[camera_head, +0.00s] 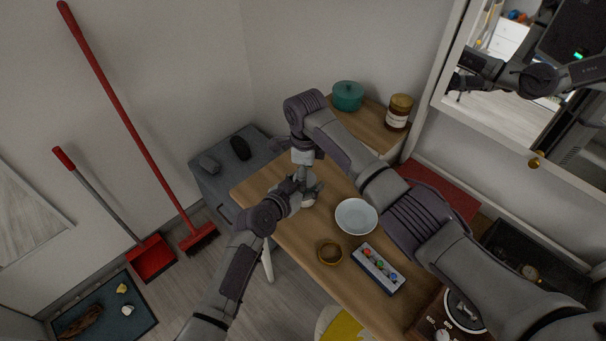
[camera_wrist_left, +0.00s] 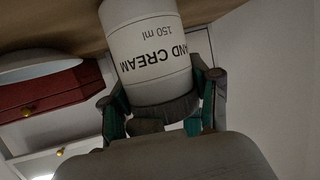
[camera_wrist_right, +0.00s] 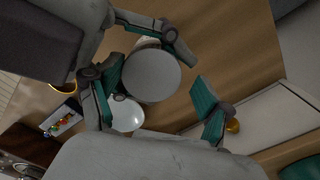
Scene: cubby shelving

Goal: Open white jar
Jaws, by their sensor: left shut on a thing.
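The white jar (camera_wrist_left: 152,60), lettered "AND CREAM 150 ml", appears upside down in the left wrist view. My left gripper (camera_wrist_left: 162,100) is shut on it, with a finger on each side. In the head view the jar (camera_head: 308,202) is mostly hidden by my left gripper (camera_head: 306,190) above the wooden table. In the right wrist view a plain pale round top (camera_wrist_right: 152,75) faces the camera; I cannot tell whether it is loose. My right gripper (camera_wrist_right: 158,98) is open, its teal-padded fingers spread near the round top.
On the wooden table (camera_head: 262,190) are a white bowl (camera_head: 356,216), a small brown bowl (camera_head: 330,252) and a tray of coloured balls (camera_head: 378,269). A teal pot (camera_head: 347,95) and a gold-lidded jar (camera_head: 398,112) stand behind. A grey cabinet (camera_head: 215,170) stands at left.

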